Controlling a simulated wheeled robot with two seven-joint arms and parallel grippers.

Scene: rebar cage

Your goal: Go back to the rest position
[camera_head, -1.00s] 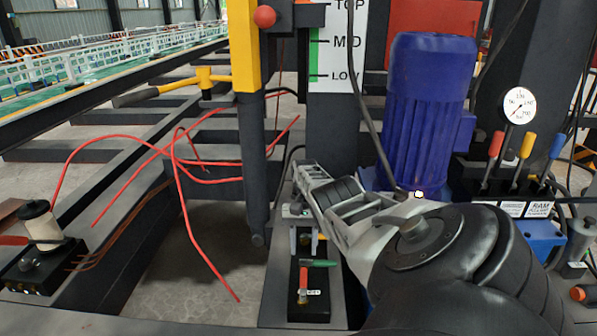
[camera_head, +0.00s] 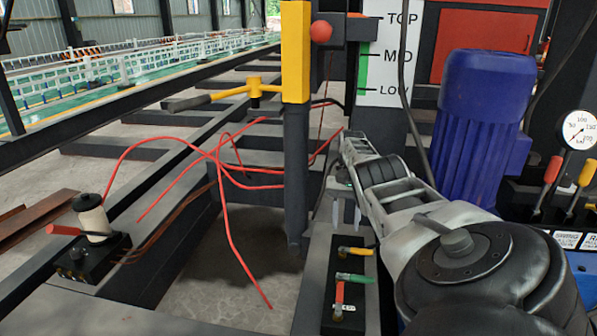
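My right gripper (camera_head: 338,212) hangs at the end of my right arm, which comes in from the lower right. Its two thin pale fingers point down and stand apart, with nothing seen between them. Below it a black valve block (camera_head: 329,325) sits on a dark beam. The block carries a yellow handle (camera_head: 353,251), a green handle (camera_head: 355,278) and a red handle (camera_head: 339,293). Yellow and green lie crosswise; red points toward the camera. The fingertips are above the block, apart from the handles. My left gripper is not in view.
A blue motor (camera_head: 484,130) and a gauge (camera_head: 577,130) with levers stand right. A yellow-and-black post (camera_head: 296,150) with a red knob (camera_head: 321,31) stands left of the gripper. Red cables (camera_head: 228,225) loop left of the post, near a black box with a white spool (camera_head: 92,217).

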